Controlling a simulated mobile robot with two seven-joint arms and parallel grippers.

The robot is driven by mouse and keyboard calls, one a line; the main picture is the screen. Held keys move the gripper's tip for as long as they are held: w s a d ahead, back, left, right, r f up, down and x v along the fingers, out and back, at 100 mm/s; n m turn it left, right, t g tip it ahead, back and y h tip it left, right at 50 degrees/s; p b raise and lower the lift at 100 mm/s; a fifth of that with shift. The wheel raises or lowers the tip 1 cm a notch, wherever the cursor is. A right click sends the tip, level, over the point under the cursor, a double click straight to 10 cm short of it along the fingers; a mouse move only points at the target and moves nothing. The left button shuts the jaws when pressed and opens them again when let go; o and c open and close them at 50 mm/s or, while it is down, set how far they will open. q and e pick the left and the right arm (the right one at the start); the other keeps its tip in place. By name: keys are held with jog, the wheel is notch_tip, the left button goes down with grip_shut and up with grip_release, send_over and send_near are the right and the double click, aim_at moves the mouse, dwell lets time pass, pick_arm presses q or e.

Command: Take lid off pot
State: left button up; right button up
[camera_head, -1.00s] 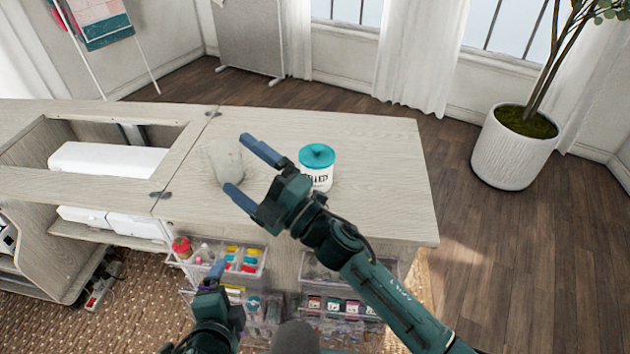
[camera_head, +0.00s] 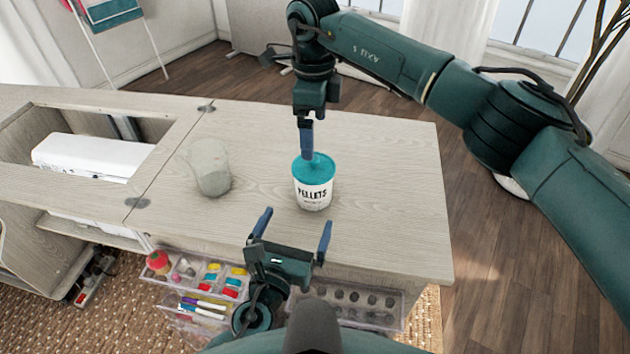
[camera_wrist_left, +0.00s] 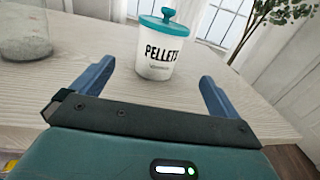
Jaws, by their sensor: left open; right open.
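The white pot (camera_head: 313,195), lettered "PELLETS", stands upright on the wooden cabinet top with its teal lid (camera_head: 324,166) on. In the left wrist view the pot (camera_wrist_left: 155,58) and the knobbed lid (camera_wrist_left: 166,22) show ahead, between my fingers. My left gripper (camera_head: 294,236) is open and empty, in front of the pot at the cabinet's near edge, not touching it. My right gripper (camera_head: 307,150) reaches down from above with its blue fingertips at the lid. Its fingers overlap in the head view and hide the knob, so contact cannot be told. The right gripper does not show in the left wrist view.
The cabinet top (camera_head: 390,200) is clear to the right. Clear drawers (camera_head: 205,285) with sewing supplies stick out below the front edge. A white machine (camera_head: 90,157) sits in the left opening.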

aim_at(313, 182)
pick_arm(q)
jog(key=x, duration=1.2)
jog(key=shift+w, duration=0.1)
pick_arm(e)
jog(key=shift+a, duration=0.1)
